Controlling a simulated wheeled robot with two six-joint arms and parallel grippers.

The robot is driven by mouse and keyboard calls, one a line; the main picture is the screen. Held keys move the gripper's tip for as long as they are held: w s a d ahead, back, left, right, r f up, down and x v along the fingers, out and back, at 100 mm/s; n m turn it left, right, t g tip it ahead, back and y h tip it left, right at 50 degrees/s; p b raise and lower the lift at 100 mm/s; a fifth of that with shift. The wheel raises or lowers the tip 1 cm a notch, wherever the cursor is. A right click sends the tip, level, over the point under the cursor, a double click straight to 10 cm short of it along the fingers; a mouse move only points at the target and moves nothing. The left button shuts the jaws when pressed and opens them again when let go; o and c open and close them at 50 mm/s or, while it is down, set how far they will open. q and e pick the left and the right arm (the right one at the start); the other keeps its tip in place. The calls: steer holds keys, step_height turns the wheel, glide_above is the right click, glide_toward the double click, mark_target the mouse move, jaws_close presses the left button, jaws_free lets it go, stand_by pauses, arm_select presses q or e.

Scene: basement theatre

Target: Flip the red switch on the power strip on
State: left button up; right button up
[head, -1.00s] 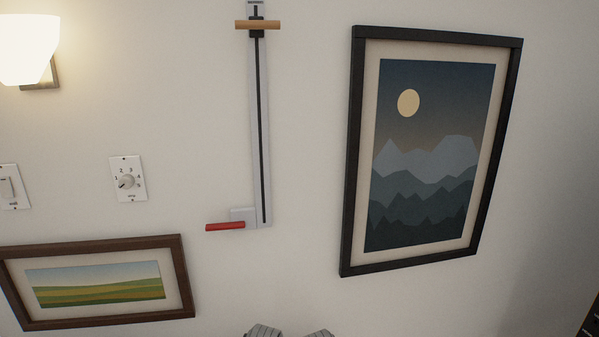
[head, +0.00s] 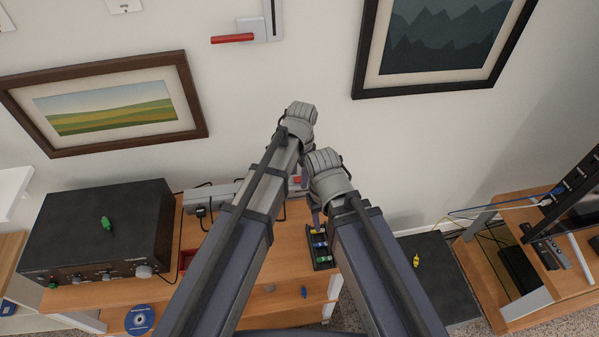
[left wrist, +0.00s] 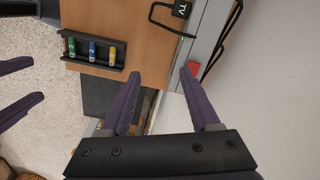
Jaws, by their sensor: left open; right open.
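The power strip (head: 212,194) is a long grey bar along the wall at the back of the wooden desk; my left arm hides part of it. In the left wrist view the strip (left wrist: 205,38) runs up the right side. Its red switch (left wrist: 193,69) sits right by the tip of one finger of my left gripper (left wrist: 162,74); I cannot tell if they touch. That gripper is open and empty. Whether the switch is on or off is unclear. My right gripper (left wrist: 40,80) is open and empty at the left edge of the left wrist view.
A black battery holder (head: 321,247) with coloured cells lies on the desk (head: 255,300), partly behind my right arm. A black amplifier (head: 95,228) stands left, beside a red tray (head: 187,260). A framed picture (head: 105,105) hangs above.

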arm_select(q)
steer(key=w+d+f+m, duration=0.1)
steer(key=w+m, duration=0.3)
steer(key=w, duration=0.3)
steer(key=shift+w+b, duration=0.2)
steer(key=shift+b, duration=0.2)
arm_select(e)
steer(key=shift+a+f, duration=0.3)
steer(key=shift+f, duration=0.3)
arm_select(q)
steer(key=shift+f, duration=0.2)
arm_select(e)
steer(key=shift+f, duration=0.1)
arm_select(q)
step_height(320, 180, down, 8)
steer(key=b, duration=0.8)
steer(key=shift+r, duration=0.15)
arm_select(e)
step_height(320, 180, down, 8)
steer(key=shift+r, duration=0.15)
steer(key=shift+r, duration=0.1)
arm_select(q)
jaws_close()
